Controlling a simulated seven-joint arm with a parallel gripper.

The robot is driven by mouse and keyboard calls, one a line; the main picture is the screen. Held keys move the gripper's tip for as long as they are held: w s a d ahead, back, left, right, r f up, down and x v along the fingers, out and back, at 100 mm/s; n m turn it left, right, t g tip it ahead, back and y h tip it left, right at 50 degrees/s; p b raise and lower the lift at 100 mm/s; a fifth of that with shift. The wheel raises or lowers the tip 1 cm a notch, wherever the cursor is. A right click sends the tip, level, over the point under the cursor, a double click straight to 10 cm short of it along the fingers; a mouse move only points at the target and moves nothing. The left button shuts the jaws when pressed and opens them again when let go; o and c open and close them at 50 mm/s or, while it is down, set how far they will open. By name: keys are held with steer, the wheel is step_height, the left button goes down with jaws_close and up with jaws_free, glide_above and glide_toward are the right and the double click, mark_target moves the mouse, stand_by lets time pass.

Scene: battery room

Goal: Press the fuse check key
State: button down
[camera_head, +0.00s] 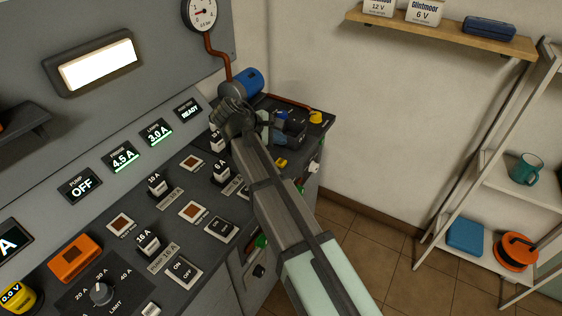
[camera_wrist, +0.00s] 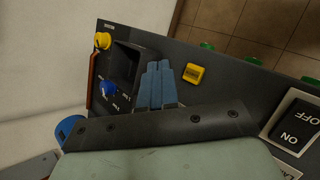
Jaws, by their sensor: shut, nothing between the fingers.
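No label reading fuse check is legible, so I cannot tell for sure which key it is. A small yellow square key (camera_head: 281,162) is on the panel's right end, just beside my gripper (camera_head: 268,128). The yellow key also shows in the wrist view (camera_wrist: 194,74), right of the fingertips and apart from them. My gripper's blue fingers (camera_wrist: 157,70) are together and empty, pointing at the panel beside a dark raised box. Brown-red square keys (camera_head: 194,211) sit among the switches to the left in the head view. My arm hides part of the panel.
A blue knob (camera_wrist: 108,88) and a yellow knob (camera_wrist: 102,40) lie left of the fingers. A large ON/OFF rocker (camera_wrist: 294,125) is at the right. A blue motor (camera_head: 247,82) and copper pipe (camera_head: 215,55) stand behind my gripper. Shelves (camera_head: 500,185) are apart at the right.

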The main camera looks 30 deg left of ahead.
mark_target(279, 163)
steer(key=shift+f, duration=2.8)
steer(key=shift+f, duration=0.8)
stand_by(0.7)
stand_by(0.4)
steer(key=shift+r, duration=0.85)
steer(key=shift+r, duration=2.5)
